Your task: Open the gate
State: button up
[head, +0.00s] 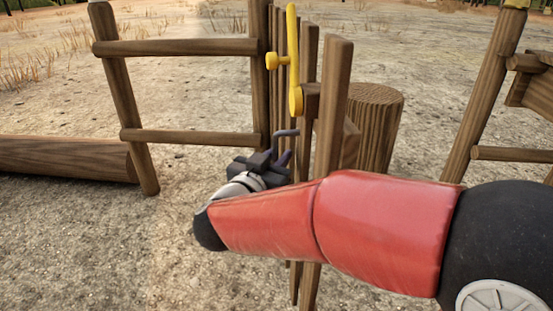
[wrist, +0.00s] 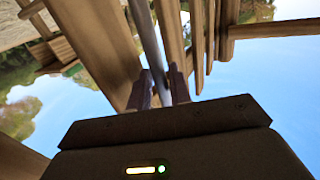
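The gate (head: 333,110) is made of upright wooden slats and shows nearly edge-on in the head view, right of the post. A yellow upright bar with a round knob (head: 294,70) is at its upper left side. My gripper (head: 285,147) is left of the slats and below the yellow bar. Its two dark fingers are apart. In the wrist view, a pale grey bar (wrist: 162,45) runs down between or behind the fingers (wrist: 160,88); I cannot tell if they touch it. The slats (wrist: 198,35) rise beyond. My red arm hides the gate's lower part.
A wooden rail fence (head: 185,137) stands on the left, with a log (head: 65,158) lying behind it. A tree stump (head: 378,125) stands behind the gate. A slanted wooden post (head: 487,90) with rails is on the right. Open dry ground lies beyond.

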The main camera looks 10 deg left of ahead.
jog(key=shift+o, duration=0.7)
jog(key=shift+f, duration=0.1)
jog(key=shift+s, duration=0.1)
jog(key=v, duration=0.7)
jog(key=shift+s, duration=0.4)
jog(key=shift+a, duration=0.1)
